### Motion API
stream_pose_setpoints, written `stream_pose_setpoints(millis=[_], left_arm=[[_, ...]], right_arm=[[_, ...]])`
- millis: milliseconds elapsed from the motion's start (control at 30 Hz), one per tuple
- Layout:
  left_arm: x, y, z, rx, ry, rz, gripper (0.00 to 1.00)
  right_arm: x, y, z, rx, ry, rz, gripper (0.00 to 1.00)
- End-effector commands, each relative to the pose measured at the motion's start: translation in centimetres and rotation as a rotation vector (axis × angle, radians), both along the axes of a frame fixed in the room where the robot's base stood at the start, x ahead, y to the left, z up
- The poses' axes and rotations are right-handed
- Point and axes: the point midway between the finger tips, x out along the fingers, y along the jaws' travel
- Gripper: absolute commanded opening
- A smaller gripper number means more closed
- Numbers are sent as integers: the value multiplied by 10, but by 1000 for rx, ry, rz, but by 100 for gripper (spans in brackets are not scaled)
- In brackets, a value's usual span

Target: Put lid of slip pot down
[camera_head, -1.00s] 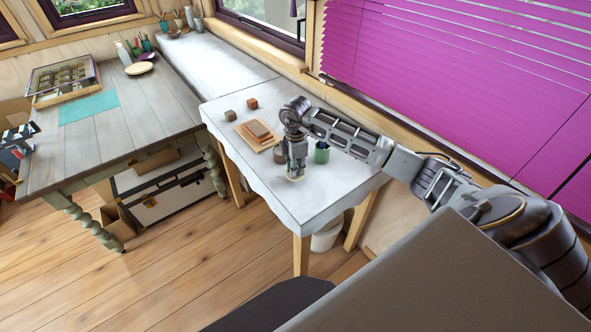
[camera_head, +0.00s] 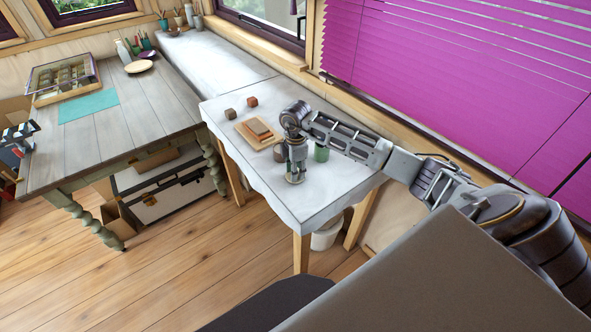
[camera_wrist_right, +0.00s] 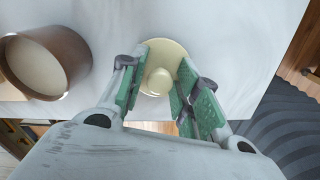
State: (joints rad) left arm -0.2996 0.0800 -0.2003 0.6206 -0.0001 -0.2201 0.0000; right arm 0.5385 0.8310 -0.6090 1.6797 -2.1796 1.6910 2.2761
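The cream lid (camera_wrist_right: 170,52) with its round knob (camera_wrist_right: 159,81) lies on the white table, seen from above in the right wrist view. My right gripper (camera_wrist_right: 157,92) has its green-padded fingers apart, one on each side of the knob, with gaps showing. In the head view my right gripper (camera_head: 295,178) points down at the table near its front edge and mostly covers the lid. The brown slip pot (camera_wrist_right: 72,52) stands uncovered to the left in the wrist view, with pale slip inside. It also shows in the head view (camera_head: 280,154), partly behind the gripper. My left gripper is not in view.
On the white table (camera_head: 255,170) are a wooden board (camera_head: 246,138) with a brown block, two small cubes (camera_head: 252,102) and a green cup (camera_head: 321,153). The table's front edge is close to the gripper. A grey wooden table (camera_head: 130,122) stands at left.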

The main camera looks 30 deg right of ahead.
Motion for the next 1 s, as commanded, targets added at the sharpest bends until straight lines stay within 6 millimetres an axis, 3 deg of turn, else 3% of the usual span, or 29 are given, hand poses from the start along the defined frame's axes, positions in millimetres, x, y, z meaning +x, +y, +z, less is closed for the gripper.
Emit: stream_pose_setpoints(millis=[567,1000], left_arm=[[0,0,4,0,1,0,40],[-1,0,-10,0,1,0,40]], right_arm=[[0,0,7,0,0,0,40],[1,0,61,-1,-3,1,40]])
